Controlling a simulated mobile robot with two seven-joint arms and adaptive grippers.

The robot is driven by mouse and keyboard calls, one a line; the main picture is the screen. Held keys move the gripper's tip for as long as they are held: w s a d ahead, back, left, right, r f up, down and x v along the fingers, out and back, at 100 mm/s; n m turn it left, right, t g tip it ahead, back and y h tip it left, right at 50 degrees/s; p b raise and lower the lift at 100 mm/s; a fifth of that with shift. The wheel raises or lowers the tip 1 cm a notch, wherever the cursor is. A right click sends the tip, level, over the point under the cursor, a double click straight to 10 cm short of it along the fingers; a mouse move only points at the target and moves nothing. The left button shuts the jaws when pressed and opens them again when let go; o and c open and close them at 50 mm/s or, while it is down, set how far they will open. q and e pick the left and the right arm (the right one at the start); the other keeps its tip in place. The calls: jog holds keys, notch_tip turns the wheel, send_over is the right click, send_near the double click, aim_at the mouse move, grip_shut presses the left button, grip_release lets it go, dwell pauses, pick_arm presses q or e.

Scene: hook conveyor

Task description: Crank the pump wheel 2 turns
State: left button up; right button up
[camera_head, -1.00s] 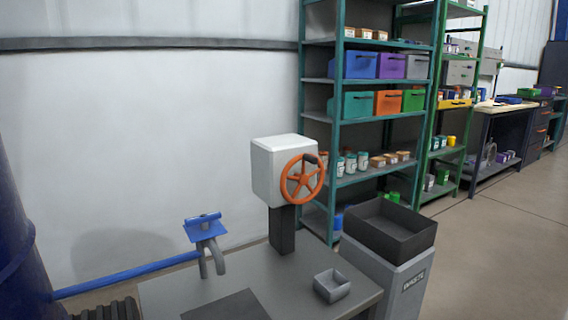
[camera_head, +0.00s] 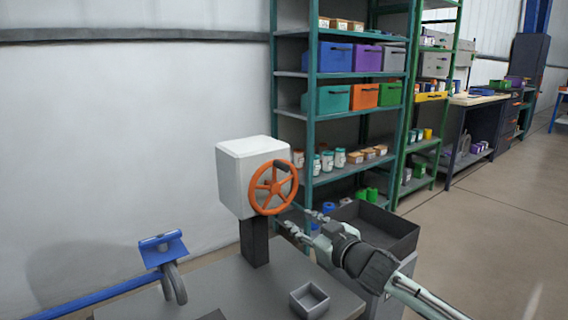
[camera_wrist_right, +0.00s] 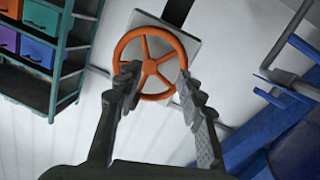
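The orange pump wheel (camera_head: 273,187) is mounted on the front of a white box (camera_head: 236,176) on a dark post (camera_head: 254,242). A dark handle (camera_head: 283,166) sits at its upper right rim. My right gripper (camera_head: 300,220) is open, to the lower right of the wheel in the head view. In the right wrist view the wheel (camera_wrist_right: 150,63) shows beyond and between the open fingers of my right gripper (camera_wrist_right: 155,80). I cannot tell whether any finger touches the rim. My left gripper is not in view.
A grey bench (camera_head: 225,285) carries a small grey tray (camera_head: 309,299). A dark-topped waste bin (camera_head: 395,228) stands right of the bench, partly behind my right arm. Shelves (camera_head: 313,130) stand behind.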

aim_at(287, 168)
jog(key=w+r+n+y, duration=0.1)
jog(key=r, duration=0.2)
jog(key=w+r+y, duration=0.1)
jog(key=w+r, duration=0.1)
jog(key=r, duration=0.1)
jog(key=w+r+n+y, duration=0.1)
jog(key=r, duration=0.2)
jog(key=shift+w+r+n, duration=0.2)
jog(key=shift+r+n, duration=0.1)
jog(key=shift+r, duration=0.1)
jog(key=shift+w+a+r, duration=0.15)
jog(key=shift+w+a, duration=0.1)
jog(key=x, duration=0.7)
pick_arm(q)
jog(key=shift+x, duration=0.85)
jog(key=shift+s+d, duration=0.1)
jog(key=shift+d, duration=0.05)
pick_arm(e)
jog(key=shift+c, duration=0.3)
grip_shut()
